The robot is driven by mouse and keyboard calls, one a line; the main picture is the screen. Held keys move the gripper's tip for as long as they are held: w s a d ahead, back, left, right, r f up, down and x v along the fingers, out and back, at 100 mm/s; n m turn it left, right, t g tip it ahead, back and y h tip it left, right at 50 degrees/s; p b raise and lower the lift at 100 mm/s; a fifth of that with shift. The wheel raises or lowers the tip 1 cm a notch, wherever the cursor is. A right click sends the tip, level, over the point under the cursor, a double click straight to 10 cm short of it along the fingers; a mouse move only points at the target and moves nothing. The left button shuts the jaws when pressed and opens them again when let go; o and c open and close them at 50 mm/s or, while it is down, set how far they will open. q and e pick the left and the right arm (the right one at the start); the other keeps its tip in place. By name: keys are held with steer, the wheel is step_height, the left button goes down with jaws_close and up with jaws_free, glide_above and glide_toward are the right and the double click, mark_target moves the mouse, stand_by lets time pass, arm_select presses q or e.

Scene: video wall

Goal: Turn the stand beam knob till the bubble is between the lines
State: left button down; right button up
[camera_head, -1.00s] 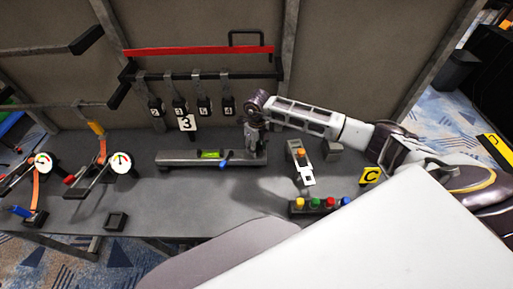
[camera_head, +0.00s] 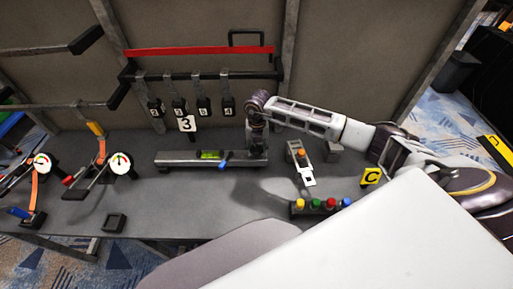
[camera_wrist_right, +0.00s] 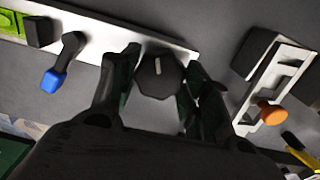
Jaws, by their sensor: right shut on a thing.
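The stand beam (camera_head: 185,160) is a long grey bar lying across the bench. A green level vial (camera_head: 211,154) sits near its middle; its bubble and lines are too small to read. The dark faceted knob (camera_wrist_right: 150,88) with a white mark is at the beam's right end in the wrist view. My right gripper (camera_head: 257,150) points down over that end and is shut on the knob, one finger on each side. In the wrist view only the vial's green edge (camera_wrist_right: 10,22) shows. My left gripper is not in view.
A blue-tipped lever (camera_head: 223,166) projects from the beam's front. To the right are a bracket with an orange knob (camera_head: 301,155), a button box (camera_head: 320,206) and a yellow C sign (camera_head: 370,176). Gauges (camera_head: 120,163) stand left. Numbered tags (camera_head: 187,124) hang behind.

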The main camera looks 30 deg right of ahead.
mark_target(257, 148)
steer(key=m, duration=0.4)
steer(key=shift+s+f+m, duration=0.2)
steer(key=shift+f+m, duration=0.1)
steer(key=shift+f, duration=0.05)
stand_by(0.4)
steer(key=o, duration=1)
steer(key=shift+w+r, duration=0.1)
steer(key=shift+r, duration=0.1)
steer(key=shift+w+r, duration=0.1)
steer(key=shift+r, duration=0.05)
steer(key=shift+r, duration=0.45)
steer(key=shift+d+r, duration=0.15)
steer(key=shift+r, duration=5.25)
